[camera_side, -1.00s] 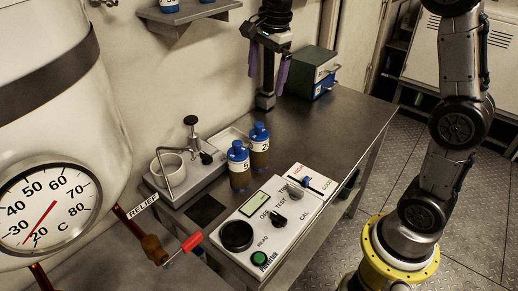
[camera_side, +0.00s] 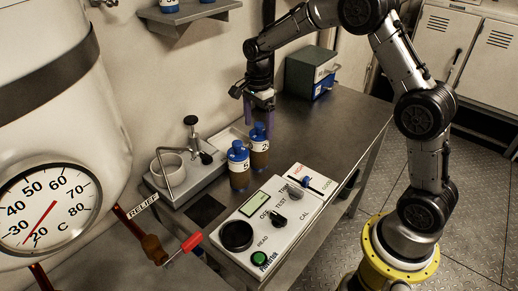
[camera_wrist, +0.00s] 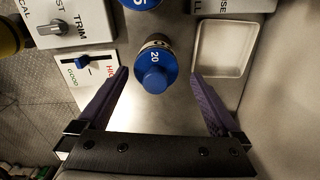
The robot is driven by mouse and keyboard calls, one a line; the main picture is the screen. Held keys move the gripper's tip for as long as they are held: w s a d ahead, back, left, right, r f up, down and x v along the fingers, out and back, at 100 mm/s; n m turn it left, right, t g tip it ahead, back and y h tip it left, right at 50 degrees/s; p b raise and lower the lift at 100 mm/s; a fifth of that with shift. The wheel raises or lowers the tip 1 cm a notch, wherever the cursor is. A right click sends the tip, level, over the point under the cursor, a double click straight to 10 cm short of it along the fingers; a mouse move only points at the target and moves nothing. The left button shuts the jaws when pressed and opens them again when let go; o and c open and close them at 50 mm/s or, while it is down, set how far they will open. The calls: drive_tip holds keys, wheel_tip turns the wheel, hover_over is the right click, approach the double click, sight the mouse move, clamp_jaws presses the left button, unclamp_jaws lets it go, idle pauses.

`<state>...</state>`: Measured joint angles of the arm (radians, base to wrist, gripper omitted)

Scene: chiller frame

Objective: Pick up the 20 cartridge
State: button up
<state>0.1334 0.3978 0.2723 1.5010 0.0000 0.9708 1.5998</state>
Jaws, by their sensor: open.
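The 20 cartridge (camera_side: 259,150) is an amber bottle with a blue cap and white label, standing upright on the steel bench. Only part of its number shows in the side view. From above in the wrist view the 20 cartridge (camera_wrist: 154,68) has its cap between my two purple fingers, with a gap on each side. My gripper (camera_wrist: 160,76) is open and empty. In the side view my gripper (camera_side: 258,112) is just behind and above the cartridge, its fingers partly hidden.
The 5 cartridge (camera_side: 239,168) stands close beside the 20 cartridge, to its left. A control panel (camera_side: 262,218) with knobs lies in front, and a shallow white tray (camera_wrist: 222,48) lies to one side. A clamp stand (camera_side: 178,180) is at left. The bench's right part is clear.

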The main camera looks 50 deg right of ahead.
sight(259, 134)
drive_tip(key=f, duration=0.4)
drive_tip(key=shift+s+a+f, duration=0.1)
drive_tip(key=shift+s+a, duration=0.05)
drive_tip(key=shift+s, duration=0.1)
drive_tip(key=shift+f, duration=0.55)
drive_tip(key=c, duration=1.5)
drive_tip(key=shift+o, duration=0.2)
drive_tip(key=shift+r, duration=0.15)
